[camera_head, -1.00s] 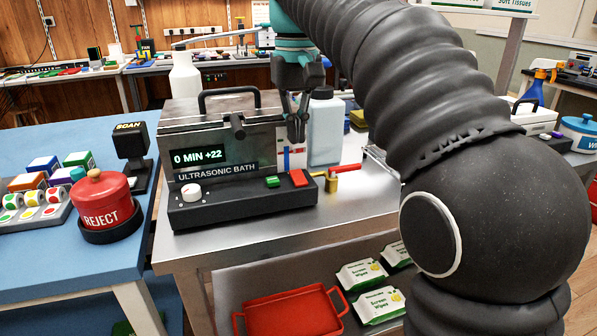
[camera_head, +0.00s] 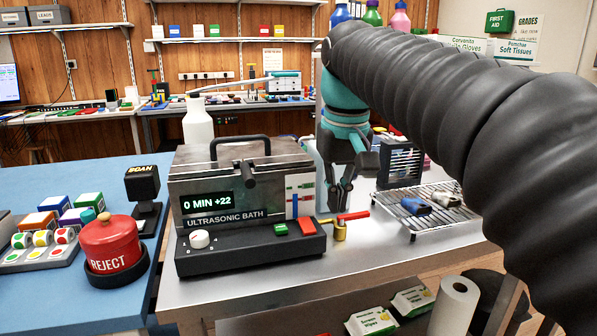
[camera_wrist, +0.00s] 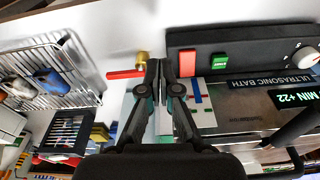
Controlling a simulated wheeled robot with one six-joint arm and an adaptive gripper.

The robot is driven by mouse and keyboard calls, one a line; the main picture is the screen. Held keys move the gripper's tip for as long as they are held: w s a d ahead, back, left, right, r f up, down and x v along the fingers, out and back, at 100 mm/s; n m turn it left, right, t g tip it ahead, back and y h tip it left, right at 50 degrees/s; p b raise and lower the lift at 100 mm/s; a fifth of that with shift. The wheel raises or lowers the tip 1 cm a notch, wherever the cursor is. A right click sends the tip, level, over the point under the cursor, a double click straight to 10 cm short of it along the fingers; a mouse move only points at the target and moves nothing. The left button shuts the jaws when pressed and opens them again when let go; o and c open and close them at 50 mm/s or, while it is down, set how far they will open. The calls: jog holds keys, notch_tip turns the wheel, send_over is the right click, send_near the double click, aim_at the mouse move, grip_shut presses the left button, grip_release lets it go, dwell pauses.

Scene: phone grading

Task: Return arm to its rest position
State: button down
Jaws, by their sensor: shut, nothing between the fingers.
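My gripper (camera_head: 339,201) hangs from my dark ribbed arm just right of the ultrasonic bath (camera_head: 243,196) in the head view. Its fingers point down and are shut with nothing between them. In the wrist view the fingertips of my gripper (camera_wrist: 160,68) meet above the steel bench top, between the bath's black control panel (camera_wrist: 240,52) and the wire rack (camera_wrist: 52,78). The bath's lid is down and its display reads 0 MIN +22. My arm hides much of the right side of the head view.
A brass valve with a red lever (camera_head: 352,217) sits at the bath's right, close to my gripper. A wire rack (camera_head: 432,208) holds small items. A red REJECT button (camera_head: 112,245) and a scanner (camera_head: 143,190) stand on the blue table. A white bottle (camera_head: 198,122) stands behind the bath.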

jog(key=s+d+f+m+t, duration=0.1)
jog(key=s+d+f, duration=0.3)
jog(key=s+f, duration=0.4)
jog(key=s+d+f+m+t, duration=0.1)
jog(key=s+d+f+t, duration=0.2)
jog(key=s+d+f, duration=0.2)
jog(key=s+f, duration=0.3)
jog(key=f, duration=0.4)
jog(key=shift+s+d+f, duration=0.15)
jog(key=shift+s+f, duration=0.05)
jog(key=shift+s, duration=0.05)
